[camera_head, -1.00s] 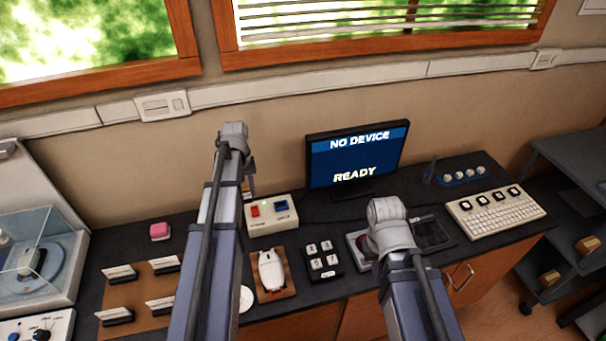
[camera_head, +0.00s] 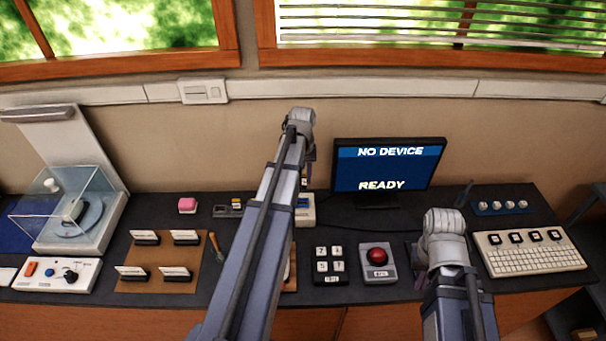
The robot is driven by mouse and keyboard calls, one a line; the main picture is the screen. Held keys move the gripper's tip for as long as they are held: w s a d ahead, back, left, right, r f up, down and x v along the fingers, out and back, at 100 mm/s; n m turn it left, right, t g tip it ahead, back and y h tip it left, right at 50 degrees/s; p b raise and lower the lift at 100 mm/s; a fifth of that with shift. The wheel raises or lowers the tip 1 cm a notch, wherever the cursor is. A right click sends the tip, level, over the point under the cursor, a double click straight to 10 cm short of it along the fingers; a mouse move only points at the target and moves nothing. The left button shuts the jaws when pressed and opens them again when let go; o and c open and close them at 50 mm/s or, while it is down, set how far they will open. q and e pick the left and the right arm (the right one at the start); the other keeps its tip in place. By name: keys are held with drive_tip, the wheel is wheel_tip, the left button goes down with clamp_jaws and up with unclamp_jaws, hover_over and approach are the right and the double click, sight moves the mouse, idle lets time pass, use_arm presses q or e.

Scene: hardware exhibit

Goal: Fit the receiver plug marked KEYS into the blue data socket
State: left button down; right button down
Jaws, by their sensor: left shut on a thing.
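The socket box (camera_head: 308,213) is a cream box on the counter left of the monitor. My left arm hides most of it; a bit of the blue data socket (camera_head: 303,202) shows. My left gripper (camera_head: 307,178) is mostly hidden behind its own wrist, just above and behind the box. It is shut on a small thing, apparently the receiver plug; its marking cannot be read. Whether the plug touches the socket cannot be told. The monitor (camera_head: 389,170) reads NO DEVICE and READY. My right wrist stands in front of the counter's right part and hides its gripper.
A small dark tray (camera_head: 222,212) with a yellow-marked piece lies left of the box, beside a pink block (camera_head: 187,205). A key pad (camera_head: 331,265), a red button box (camera_head: 378,262) and a keyboard (camera_head: 530,252) stand right. A card board (camera_head: 160,262) lies left.

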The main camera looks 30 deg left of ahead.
sight(302, 188)
use_arm(q)
drive_tip(key=shift+f+b, duration=3.15)
drive_tip(key=shift+f, duration=0.1)
drive_tip(key=shift+f+b, duration=0.95)
unclamp_jaws()
idle(0.3)
drive_tip(key=shift+r, duration=0.1)
drive_tip(key=shift+r+p, duration=3.5)
drive_tip(key=shift+p, duration=0.1)
